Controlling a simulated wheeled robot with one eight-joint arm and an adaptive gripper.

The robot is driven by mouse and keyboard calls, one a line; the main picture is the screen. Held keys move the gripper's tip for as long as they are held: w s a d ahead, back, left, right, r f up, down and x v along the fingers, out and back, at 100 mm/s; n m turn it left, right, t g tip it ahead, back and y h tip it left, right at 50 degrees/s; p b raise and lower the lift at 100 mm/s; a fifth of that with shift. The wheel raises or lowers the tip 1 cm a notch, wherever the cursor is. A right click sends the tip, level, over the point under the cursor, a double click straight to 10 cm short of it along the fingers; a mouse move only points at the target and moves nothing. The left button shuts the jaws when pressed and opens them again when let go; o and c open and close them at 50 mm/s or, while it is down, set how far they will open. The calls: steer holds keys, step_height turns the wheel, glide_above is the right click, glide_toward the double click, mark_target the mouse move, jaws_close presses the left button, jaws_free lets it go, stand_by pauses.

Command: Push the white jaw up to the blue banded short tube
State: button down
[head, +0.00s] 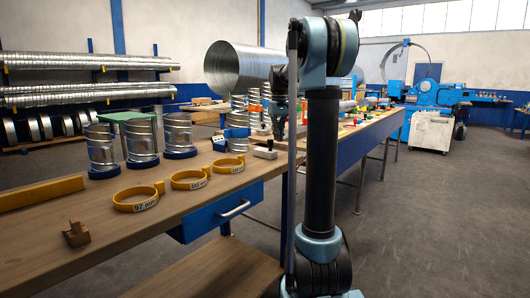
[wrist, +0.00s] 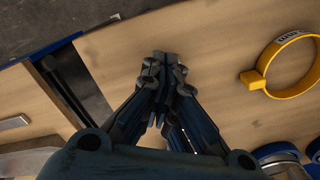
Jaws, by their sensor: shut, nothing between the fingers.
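A small white block with a dark upright knob, apparently the white jaw (head: 265,153), sits on the wooden bench near its right edge in the head view. A short metal tube with a blue band (head: 237,141) stands just left of it; a small gap seems to separate them. My gripper (head: 279,136) points down above and slightly right of the white jaw in the head view. In the wrist view my gripper (wrist: 166,60) has its fingers together, empty, over bare wood. I cannot make out the jaw clearly in the wrist view.
Yellow rings (head: 138,199) with size labels lie along the bench, one also in the wrist view (wrist: 283,67). Metal tubes on blue bases (head: 179,136) stand behind them. A brown block (head: 76,234) and a yellow bar (head: 40,193) lie at the near left. Bare wood lies between.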

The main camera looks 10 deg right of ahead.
mark_target(264, 149)
steer(key=shift+f, duration=1.9)
steer(key=shift+f, duration=0.1)
steer(key=shift+w, duration=0.1)
steer(key=shift+w+a, duration=2.9)
steer(key=shift+a, duration=0.1)
steer(key=shift+d, duration=0.1)
steer(key=shift+s+d, duration=0.85)
steer(key=shift+s, duration=0.05)
steer(key=shift+r, duration=4.5)
